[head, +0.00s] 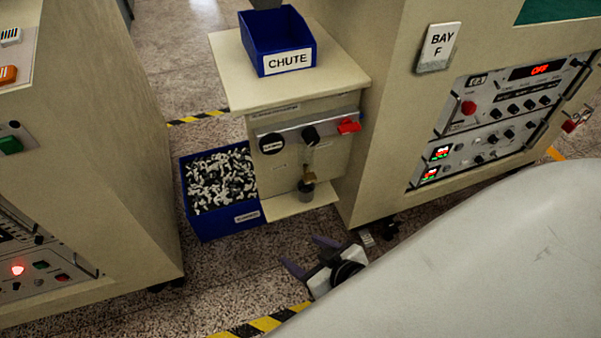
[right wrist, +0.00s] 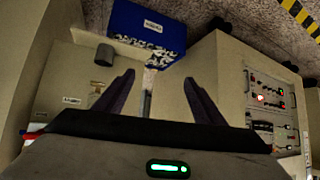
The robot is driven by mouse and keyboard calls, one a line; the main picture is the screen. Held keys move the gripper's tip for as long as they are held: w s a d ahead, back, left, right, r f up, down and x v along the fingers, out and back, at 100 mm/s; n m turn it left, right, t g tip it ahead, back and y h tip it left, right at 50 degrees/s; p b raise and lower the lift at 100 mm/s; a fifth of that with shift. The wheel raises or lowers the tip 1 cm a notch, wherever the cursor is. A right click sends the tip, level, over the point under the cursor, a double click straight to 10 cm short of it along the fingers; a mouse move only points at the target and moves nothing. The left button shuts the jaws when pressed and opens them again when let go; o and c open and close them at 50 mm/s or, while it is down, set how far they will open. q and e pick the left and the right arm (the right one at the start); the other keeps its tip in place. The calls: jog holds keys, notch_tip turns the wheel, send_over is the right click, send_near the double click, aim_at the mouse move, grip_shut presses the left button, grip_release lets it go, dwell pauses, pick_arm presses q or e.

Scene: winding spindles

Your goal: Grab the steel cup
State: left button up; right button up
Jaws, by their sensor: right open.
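The steel cup (head: 307,190) is a small dark grey cylinder. It stands on the low shelf (head: 322,199) of the beige stand, below a brass-coloured spout. In the right wrist view the cup (right wrist: 104,54) is up and left of the left finger, apart from it. My right gripper (head: 304,254) is open and empty, in front of the stand and lower in the picture than the shelf. Its two dark fingers also show in the right wrist view (right wrist: 159,78), with nothing between them. My left gripper is not in view.
A blue bin (head: 213,228) of black and white pieces stands on the floor left of the shelf. A blue CHUTE box (head: 277,45) sits on the stand's top. A control cabinet (head: 388,150) rises at right, another cabinet (head: 110,160) at left.

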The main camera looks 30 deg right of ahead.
jog(key=w+d+f+m+t+h+b, duration=0.2)
jog(key=w+d+f+h+b, duration=0.1)
jog(key=w+d+f+b, duration=0.4)
jog(key=m+t+h+b, duration=0.1)
jog(key=m+b, duration=0.1)
jog(key=b, duration=0.4)
send_near(303, 184)
jog(key=b+x, duration=0.2)
jog(key=x, duration=0.2)
jog(key=shift+w+f+b, duration=0.1)
jog(key=shift+f+b, duration=0.05)
jog(key=shift+b, duration=0.2)
jog(key=shift+w+d+f, duration=0.1)
jog(key=shift+w+f, duration=0.05)
jog(key=shift+w, duration=0.4)
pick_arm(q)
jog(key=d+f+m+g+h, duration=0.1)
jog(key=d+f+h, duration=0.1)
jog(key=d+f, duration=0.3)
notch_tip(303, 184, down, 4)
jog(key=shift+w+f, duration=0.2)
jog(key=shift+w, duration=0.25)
pick_arm(e)
jog(key=c, duration=1.3)
jog(key=shift+o, duration=0.2)
